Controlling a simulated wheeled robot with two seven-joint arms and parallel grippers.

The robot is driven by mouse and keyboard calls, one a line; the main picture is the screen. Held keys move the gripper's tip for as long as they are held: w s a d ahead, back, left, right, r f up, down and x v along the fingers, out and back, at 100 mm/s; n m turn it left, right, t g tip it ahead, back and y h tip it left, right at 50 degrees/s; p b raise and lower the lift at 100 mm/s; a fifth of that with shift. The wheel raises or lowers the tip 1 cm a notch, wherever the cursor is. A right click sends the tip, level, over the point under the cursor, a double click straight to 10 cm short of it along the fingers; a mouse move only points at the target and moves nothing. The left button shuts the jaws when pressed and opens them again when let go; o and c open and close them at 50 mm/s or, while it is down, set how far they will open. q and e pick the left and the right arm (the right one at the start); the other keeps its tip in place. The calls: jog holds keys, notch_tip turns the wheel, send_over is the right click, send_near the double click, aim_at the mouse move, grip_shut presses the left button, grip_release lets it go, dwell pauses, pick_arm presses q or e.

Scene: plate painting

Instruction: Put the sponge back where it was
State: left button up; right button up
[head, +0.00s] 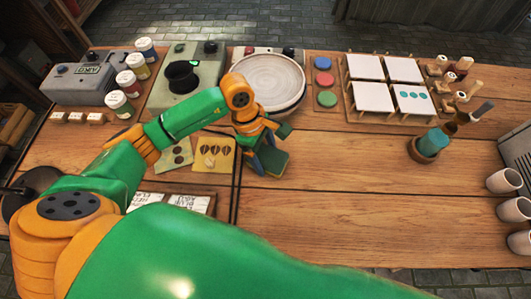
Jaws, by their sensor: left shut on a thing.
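The sponge (272,165) looks like a dark green block with a lighter yellowish edge. My left gripper (264,147) is shut on it, just in front of the round pale plate (267,80). The gripper's fingers and wrist hide part of the sponge. I cannot tell whether the sponge touches the wooden table (340,205) or is held a little above it. My right gripper is not in view.
Pattern cards (213,155) lie left of the gripper. Paint jars (130,82) and a grey machine (85,80) stand back left. Colour pucks (326,81), white tiles (376,98), stamps (460,70) and a wooden bowl (428,150) are to the right. Cups (512,209) line the right edge. The front middle is clear.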

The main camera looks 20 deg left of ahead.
pick_arm(q)
jog(key=shift+s+f+b, duration=0.4)
jog(key=shift+f+b, duration=0.2)
jog(key=o, duration=1.3)
jog(key=shift+a, duration=0.1)
jog(key=shift+w+r+p, duration=0.2)
jog(key=shift+r+p, duration=0.75)
jog(key=shift+p, duration=0.25)
jog(key=shift+w+a+r+b, duration=0.2)
jog(key=shift+w+r+b, duration=0.1)
jog(key=shift+r+b, duration=0.3)
jog(key=b+v, duration=0.1)
jog(key=v, duration=0.9)
jog(key=shift+r, duration=0.1)
jog(key=shift+s, duration=0.1)
